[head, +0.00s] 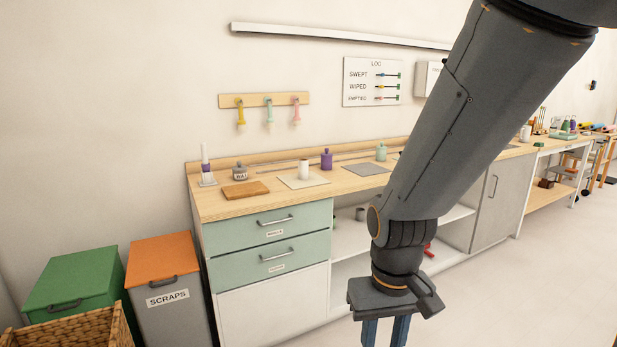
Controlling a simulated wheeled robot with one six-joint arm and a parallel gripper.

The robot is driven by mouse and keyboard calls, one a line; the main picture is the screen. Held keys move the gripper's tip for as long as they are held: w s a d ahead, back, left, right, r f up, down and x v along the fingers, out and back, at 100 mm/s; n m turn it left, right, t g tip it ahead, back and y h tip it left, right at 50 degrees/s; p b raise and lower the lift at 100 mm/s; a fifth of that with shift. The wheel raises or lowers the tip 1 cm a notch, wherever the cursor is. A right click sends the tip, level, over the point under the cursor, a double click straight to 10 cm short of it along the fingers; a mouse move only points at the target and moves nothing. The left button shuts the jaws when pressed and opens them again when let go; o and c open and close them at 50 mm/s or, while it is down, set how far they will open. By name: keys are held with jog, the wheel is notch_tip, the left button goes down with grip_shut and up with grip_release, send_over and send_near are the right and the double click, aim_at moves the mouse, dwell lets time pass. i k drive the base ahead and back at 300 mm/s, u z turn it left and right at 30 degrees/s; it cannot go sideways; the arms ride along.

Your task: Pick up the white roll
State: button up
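A white roll (303,169) stands upright on a pale mat (290,183) on the wooden counter. Another slim white upright thing (205,162), on a small base, stands at the counter's left end; I cannot tell what it is. My gripper (385,335) points down at the bottom of the head view, in front of the counter and lower than its top, well apart from the roll. Its two blue fingers stand apart with nothing seen between them. Their tips are cut off by the frame's edge.
A wooden board (246,190), a labelled jar (240,172), a purple bottle (326,159), a grey mat (365,170) and a green bottle (381,152) share the counter (215,206). Green (85,278) and orange-lidded (165,262) bins stand left. My arm hides part of the counter. Floor at right is clear.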

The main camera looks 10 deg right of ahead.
aim_at(303, 163)
jog(key=z, duration=0.45)
jog(key=i, duration=0.55)
jog(key=z, duration=0.55)
jog(key=i, duration=1.4)
jog(key=u, duration=1.2)
jog(key=i, duration=0.65)
jog(key=u, duration=0.8)
